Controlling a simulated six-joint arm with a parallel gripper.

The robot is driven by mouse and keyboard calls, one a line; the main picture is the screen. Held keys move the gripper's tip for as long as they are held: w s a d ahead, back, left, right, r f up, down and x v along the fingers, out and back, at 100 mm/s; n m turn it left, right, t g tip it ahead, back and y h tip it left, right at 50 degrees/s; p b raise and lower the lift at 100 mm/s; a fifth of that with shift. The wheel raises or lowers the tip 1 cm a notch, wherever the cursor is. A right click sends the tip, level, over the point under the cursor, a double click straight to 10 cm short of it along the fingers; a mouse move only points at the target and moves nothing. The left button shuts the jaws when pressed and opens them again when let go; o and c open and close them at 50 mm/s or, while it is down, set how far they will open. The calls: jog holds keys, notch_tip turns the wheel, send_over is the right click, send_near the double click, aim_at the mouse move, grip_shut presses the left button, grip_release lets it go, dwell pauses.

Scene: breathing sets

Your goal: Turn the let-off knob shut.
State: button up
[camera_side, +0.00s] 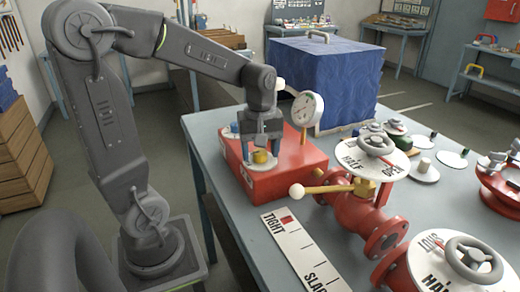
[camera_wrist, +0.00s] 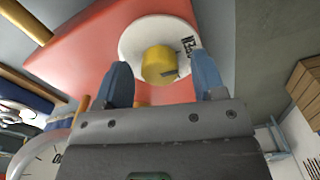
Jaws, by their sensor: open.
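A yellow knob (camera_side: 261,157) sits on a round white dial plate (camera_side: 250,165) on top of a red box (camera_side: 290,170). It is the knob at my gripper; I take it as the let-off knob. My gripper (camera_side: 259,148) points down right over it, with the fingers open. In the wrist view the yellow knob (camera_wrist: 158,65) shows between and beyond the two blue-grey fingertips (camera_wrist: 160,68), with a gap on each side. A dark mark shows on the knob's lower right.
A pressure gauge (camera_side: 307,109) stands at the box's back right. A brass lever (camera_side: 328,189) with a white ball end reaches toward the box from a red valve (camera_side: 352,212). A TIGHT–SLACK scale (camera_side: 301,252) lies in front. A blue covered box (camera_side: 325,75) stands behind.

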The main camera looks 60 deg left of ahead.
jog(key=shift+c, duration=0.3)
jog(key=c, duration=0.9)
jog(key=shift+o, duration=0.2)
jog(key=shift+m, duration=0.3)
jog(key=m, duration=0.3)
jog(key=shift+m, duration=0.3)
jog(key=m, duration=0.9)
jog(key=shift+m, duration=2)
